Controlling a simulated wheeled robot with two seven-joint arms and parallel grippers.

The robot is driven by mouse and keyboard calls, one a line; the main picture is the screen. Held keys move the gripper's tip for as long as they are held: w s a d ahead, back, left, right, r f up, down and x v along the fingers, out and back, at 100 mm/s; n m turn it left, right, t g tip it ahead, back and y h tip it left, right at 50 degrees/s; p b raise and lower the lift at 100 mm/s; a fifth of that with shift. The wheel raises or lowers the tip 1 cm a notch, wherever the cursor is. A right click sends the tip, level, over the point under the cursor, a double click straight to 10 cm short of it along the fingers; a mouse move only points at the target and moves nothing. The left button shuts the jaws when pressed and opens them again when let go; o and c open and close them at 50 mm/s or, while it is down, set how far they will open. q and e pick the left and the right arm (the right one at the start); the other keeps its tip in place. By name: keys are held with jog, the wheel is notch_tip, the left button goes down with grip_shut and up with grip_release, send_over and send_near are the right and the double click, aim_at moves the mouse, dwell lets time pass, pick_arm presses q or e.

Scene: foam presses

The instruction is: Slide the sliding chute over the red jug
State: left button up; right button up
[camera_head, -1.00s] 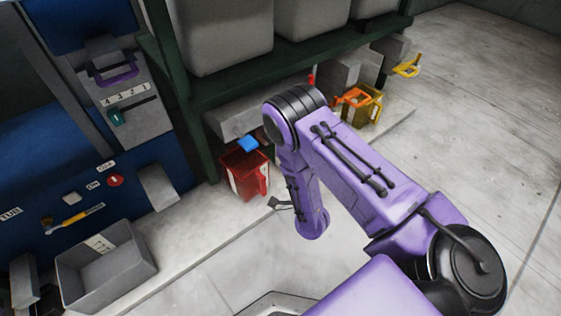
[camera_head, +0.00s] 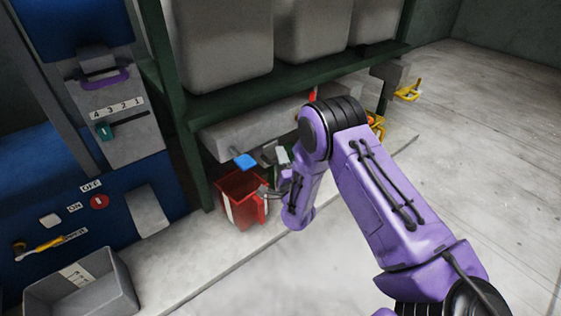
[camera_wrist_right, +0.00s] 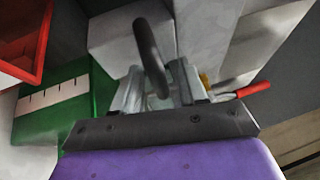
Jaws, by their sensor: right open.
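The red jug (camera_head: 240,200) stands upright on the pale floor slab under the shelf, with a white strip on its side. Its red rim shows at the top left of the right wrist view (camera_wrist_right: 22,45). A small blue piece (camera_head: 245,161) hangs above the jug's mouth; I cannot tell if it belongs to the sliding chute. The chute itself I cannot clearly make out among the grey parts under the shelf. My right gripper (camera_wrist_right: 157,88) is open; a dark curved bar (camera_wrist_right: 150,45) shows at its jaws. In the head view it is beside the jug's right side, partly hidden.
A green surface with a marked white strip (camera_wrist_right: 52,105) and a red handle (camera_wrist_right: 254,89) flank my gripper. A grey beam (camera_head: 250,128) runs under the shelf. Yellow handles (camera_head: 407,94) lie farther right. A grey bin (camera_head: 85,290) stands at left. Floor at right is clear.

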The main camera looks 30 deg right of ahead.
grip_shut()
pick_arm(q)
jog(key=s+d+r+g+p, duration=0.2)
jog(key=s+r, duration=0.1)
jog(key=shift+s+d+h, duration=0.1)
jog(key=shift+d+h, duration=0.15)
jog(key=shift+h, duration=0.15)
pick_arm(e)
jog(key=a, duration=1)
jog(key=shift+s+a, duration=0.25)
jog(key=shift+s, duration=0.2)
grip_release()
pick_arm(q)
jog(key=shift+r, duration=0.1)
